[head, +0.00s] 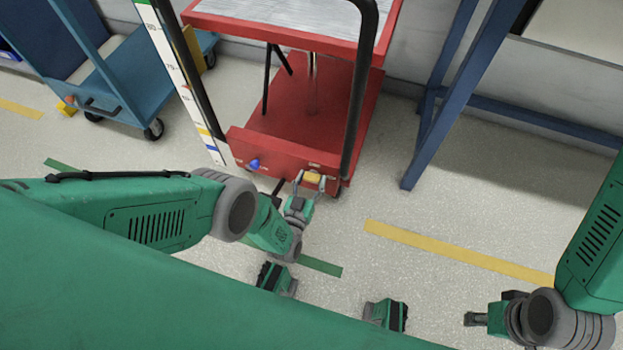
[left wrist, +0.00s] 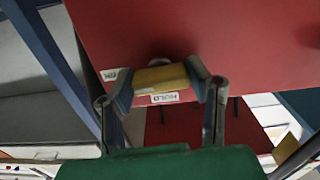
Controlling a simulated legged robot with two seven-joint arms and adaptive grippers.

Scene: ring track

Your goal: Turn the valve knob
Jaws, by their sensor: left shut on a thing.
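A yellow knob (head: 313,178) sits on the front panel of a red cart (head: 262,147), low near its right end. My left gripper (head: 312,182) is shut on it. In the left wrist view, the two fingers (left wrist: 165,88) press on both ends of the yellow knob (left wrist: 160,77). A white label reading HOLD, upside down, lies just below the knob, with another small label to its left. A blue knob (head: 254,164) is further left on the same panel, apart from the gripper. My right gripper (head: 474,319) is at lower right, far from the cart; its opening is unclear.
The red cart's black upright handles (head: 358,100) rise on both sides of the panel. A marked white scale (head: 185,85) stands at its left. A blue cart (head: 105,85) is at upper left and a blue frame (head: 432,95) at right. Floor at right is clear.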

